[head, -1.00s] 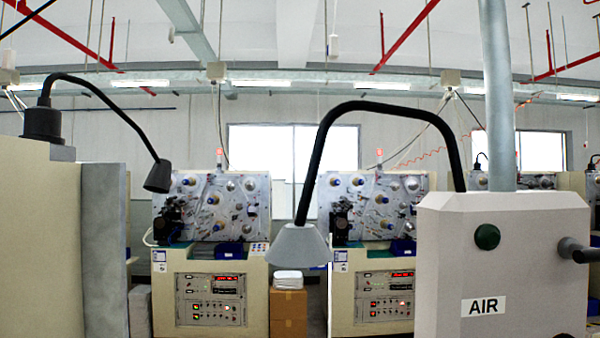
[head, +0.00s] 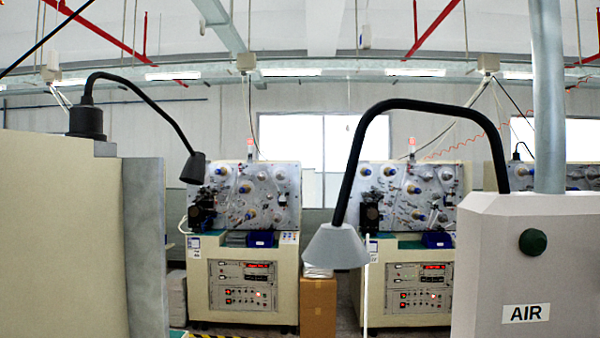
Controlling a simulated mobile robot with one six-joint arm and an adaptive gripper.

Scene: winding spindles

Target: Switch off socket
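No socket can be made out in the head view. A light grey cabinet (head: 490,260) with an AIR label (head: 526,313) stands at the right edge. It has a round dark green button (head: 533,241) on its face. My gripper is not in view.
Two winding machines (head: 243,270) (head: 408,285) stand ahead, with a cardboard box (head: 318,305) between them. A beige cabinet (head: 60,240) with a grey side blocks the near left. A lamp with a grey shade (head: 335,246) hangs in front on a black gooseneck.

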